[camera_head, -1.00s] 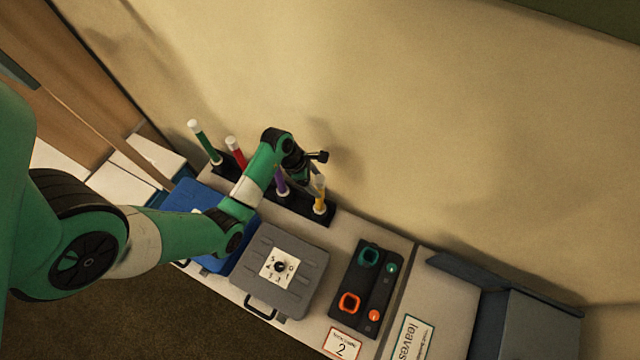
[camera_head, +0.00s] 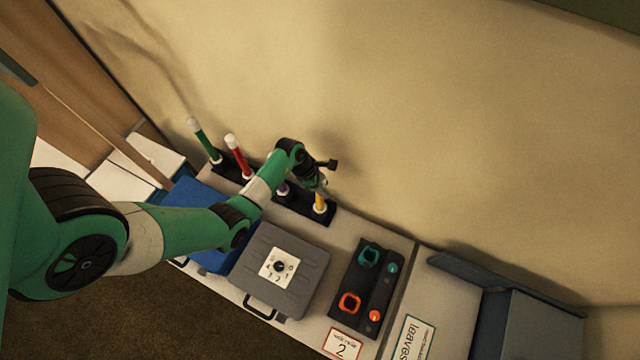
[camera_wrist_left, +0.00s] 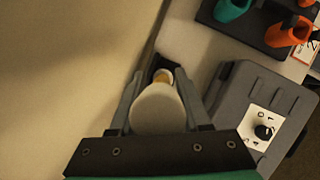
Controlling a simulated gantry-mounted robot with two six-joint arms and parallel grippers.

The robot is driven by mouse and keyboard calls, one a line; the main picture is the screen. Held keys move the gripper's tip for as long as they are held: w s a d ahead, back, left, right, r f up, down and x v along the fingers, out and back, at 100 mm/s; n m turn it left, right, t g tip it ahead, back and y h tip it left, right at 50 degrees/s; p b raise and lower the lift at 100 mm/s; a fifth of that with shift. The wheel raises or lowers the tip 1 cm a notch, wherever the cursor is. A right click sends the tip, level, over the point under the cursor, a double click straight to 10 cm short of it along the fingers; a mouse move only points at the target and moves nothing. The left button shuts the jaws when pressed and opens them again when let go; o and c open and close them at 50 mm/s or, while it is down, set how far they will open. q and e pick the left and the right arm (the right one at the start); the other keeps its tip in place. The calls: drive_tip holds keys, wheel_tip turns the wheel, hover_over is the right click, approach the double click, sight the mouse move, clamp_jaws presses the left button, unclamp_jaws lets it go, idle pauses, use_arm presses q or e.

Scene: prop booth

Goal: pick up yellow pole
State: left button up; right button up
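The yellow pole (camera_head: 320,202) stands in the right end of a black rack (camera_head: 298,207) against the wall. My left gripper (camera_head: 320,185) is over its upper part in the head view and hides its top. In the left wrist view, the pole's white top (camera_wrist_left: 157,108) is between the two grey fingers of my left gripper (camera_wrist_left: 159,74), with yellow showing below it. Gaps show between the fingertips and the pole, so the gripper looks open around it. My right gripper is in neither view.
Green (camera_head: 202,138), red (camera_head: 238,155) and purple (camera_head: 283,188) poles stand in the same rack, the purple one partly hidden by my arm.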

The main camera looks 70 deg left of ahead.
use_arm(q)
clamp_jaws()
idle(1.0)
